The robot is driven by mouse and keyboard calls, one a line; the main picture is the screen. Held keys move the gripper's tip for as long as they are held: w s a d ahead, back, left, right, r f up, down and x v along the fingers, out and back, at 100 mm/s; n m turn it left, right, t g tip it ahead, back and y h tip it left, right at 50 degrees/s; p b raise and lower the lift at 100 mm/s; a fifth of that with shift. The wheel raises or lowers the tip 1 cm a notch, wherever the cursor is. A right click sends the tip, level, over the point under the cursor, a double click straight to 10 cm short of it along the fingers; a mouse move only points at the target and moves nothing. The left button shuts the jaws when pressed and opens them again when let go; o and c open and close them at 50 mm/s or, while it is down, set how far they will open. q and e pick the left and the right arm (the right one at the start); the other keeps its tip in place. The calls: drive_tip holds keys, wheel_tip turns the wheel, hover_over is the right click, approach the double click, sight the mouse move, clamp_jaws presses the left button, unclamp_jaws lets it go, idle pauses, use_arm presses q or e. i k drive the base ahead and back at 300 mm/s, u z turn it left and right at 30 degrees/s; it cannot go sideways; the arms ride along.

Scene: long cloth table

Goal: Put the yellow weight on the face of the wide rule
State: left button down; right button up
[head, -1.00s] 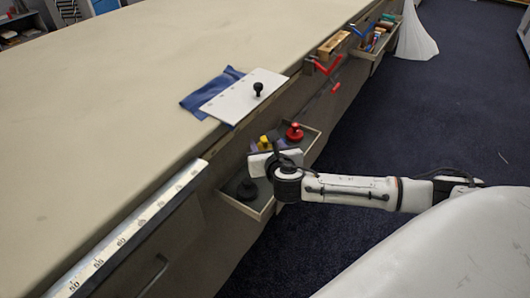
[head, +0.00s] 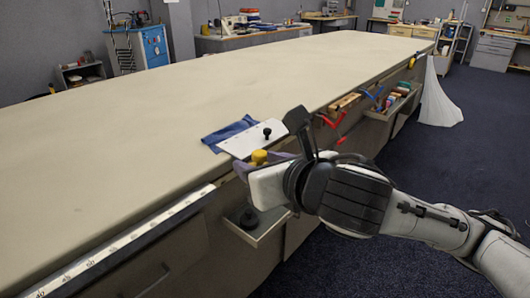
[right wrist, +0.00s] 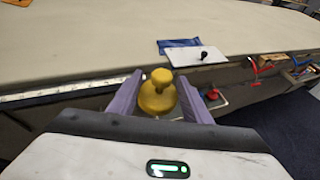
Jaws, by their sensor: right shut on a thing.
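The yellow weight (head: 260,157) is a squat body with a round knob on top. My right gripper (head: 265,164) is shut on it, and the purple fingers stand on both sides of the weight in the right wrist view (right wrist: 158,95). It is held upright, near the table's front edge. A long, pale numbered rule (head: 130,238) lies along that edge at the left. A white flat plate (head: 243,143) with small marks along one side lies farther along the edge, with a black knobbed piece (head: 267,132) on it. I cannot tell for certain which is the wide rule. My left gripper is not in view.
Blue cloth (head: 222,134) lies partly under the white plate. An open drawer (head: 268,228) below the edge holds a black weight (head: 248,218); a red one (right wrist: 212,94) shows in the wrist view. Red and blue clamps hang farther right. The tabletop (head: 150,120) is mostly clear.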

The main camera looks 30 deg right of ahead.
sight(279, 129)
drive_tip(key=k, duration=1.25)
drive_tip(key=z, duration=0.7)
drive_tip(key=i, duration=0.8)
drive_tip(key=z, duration=0.45)
drive_tip(key=i, duration=1.1)
drive_tip(key=u, duration=0.85)
drive_tip(key=i, duration=0.35)
drive_tip(key=u, duration=0.4)
